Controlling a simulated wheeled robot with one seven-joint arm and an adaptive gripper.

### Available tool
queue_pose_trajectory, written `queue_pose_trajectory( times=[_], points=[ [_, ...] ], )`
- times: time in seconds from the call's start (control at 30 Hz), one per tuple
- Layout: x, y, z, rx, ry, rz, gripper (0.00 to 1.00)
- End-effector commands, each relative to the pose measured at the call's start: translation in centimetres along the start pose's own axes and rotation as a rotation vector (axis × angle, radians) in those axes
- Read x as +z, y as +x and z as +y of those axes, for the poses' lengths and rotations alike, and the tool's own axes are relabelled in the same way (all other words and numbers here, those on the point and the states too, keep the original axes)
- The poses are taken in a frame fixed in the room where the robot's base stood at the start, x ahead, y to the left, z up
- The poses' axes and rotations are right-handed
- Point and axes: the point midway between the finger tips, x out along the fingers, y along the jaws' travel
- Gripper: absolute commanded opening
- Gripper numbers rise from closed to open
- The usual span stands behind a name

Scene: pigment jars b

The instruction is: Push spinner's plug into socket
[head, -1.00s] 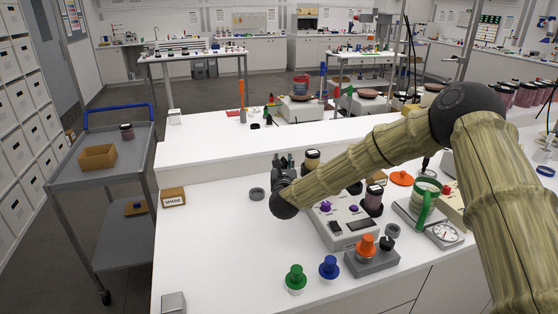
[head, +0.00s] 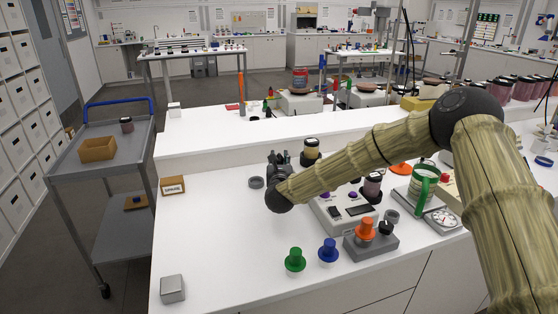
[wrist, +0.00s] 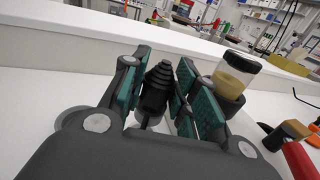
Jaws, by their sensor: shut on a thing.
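My gripper (head: 281,158) is above the white bench, left of a light grey device with purple knobs (head: 330,212). In the wrist view its teal-padded fingers (wrist: 160,72) are closed on a black, ribbed, tapering plug (wrist: 157,92), ribbed end up. The plug's lower end is hidden behind the gripper body. In the head view the gripper hides the plug. I cannot tell which device is the spinner, and no socket can be made out clearly.
A jar with amber contents (head: 311,150) stands just right of the gripper, close to its fingers in the wrist view (wrist: 236,75). Green (head: 295,260) and blue (head: 328,251) knobs stand in front. The bench's left front is mostly clear.

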Motion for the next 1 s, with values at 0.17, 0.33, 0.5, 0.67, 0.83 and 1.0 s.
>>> queue_pose_trajectory(
  times=[0.17, 0.33, 0.5, 0.67, 0.83, 1.0],
  points=[
    [-1.6, 0.0, 0.0, 0.0, 0.0, -0.001, 0.06],
    [-2.4, 0.1, 0.0, 0.001, 0.0, -0.001, 0.06],
    [-2.4, 0.1, 0.0, 0.001, 0.0, -0.001, 0.06],
    [-2.4, 0.1, 0.0, 0.001, 0.0, -0.001, 0.06],
    [-2.4, 0.1, 0.0, 0.001, 0.0, -0.001, 0.06],
    [-2.4, 0.1, 0.0, 0.0, 0.0, -0.001, 0.06]
  ],
)
